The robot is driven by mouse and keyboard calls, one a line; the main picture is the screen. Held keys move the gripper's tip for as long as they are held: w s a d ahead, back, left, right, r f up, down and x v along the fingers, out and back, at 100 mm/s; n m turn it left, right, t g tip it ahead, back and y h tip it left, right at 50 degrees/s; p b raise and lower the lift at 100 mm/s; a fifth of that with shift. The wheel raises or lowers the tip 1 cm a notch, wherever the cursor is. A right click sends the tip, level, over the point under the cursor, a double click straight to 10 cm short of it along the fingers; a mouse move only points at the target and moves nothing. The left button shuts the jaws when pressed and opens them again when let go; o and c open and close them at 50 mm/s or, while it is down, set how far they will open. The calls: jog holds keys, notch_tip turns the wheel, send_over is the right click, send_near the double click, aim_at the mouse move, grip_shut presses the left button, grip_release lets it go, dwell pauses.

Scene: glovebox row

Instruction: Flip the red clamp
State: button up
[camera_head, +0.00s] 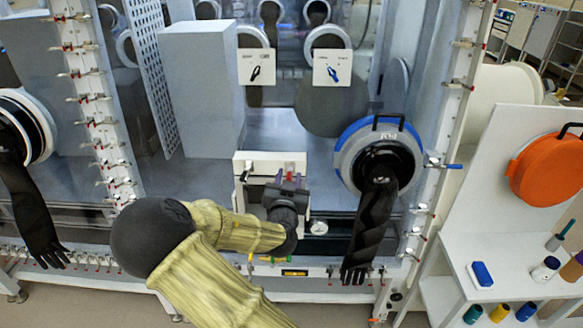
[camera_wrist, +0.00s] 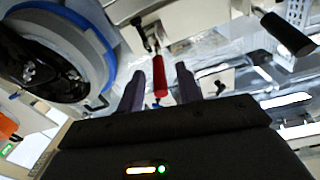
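The red clamp has a red handle, which hangs down from a dark metal piece in the wrist view (camera_wrist: 159,78). In the head view a small part of its red shows on a white panel (camera_head: 291,168), just past my gripper (camera_head: 287,181). My gripper in the wrist view (camera_wrist: 159,73) is open, with its two purple-grey fingers apart. The red handle appears between the fingers, with a gap on each side. I cannot tell how deep it sits between them. My gripper hides the lower part of the clamp in the head view.
A round port with a blue ring (camera_head: 378,155) and a hanging black glove (camera_head: 370,230) is close on the right. A black-handled lever (camera_wrist: 286,34) sits at the upper right in the wrist view. Several small red clamps line the left post (camera_head: 92,97).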

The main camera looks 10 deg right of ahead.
jog(key=shift+x, duration=0.95)
jog(key=shift+s, duration=0.15)
grip_shut()
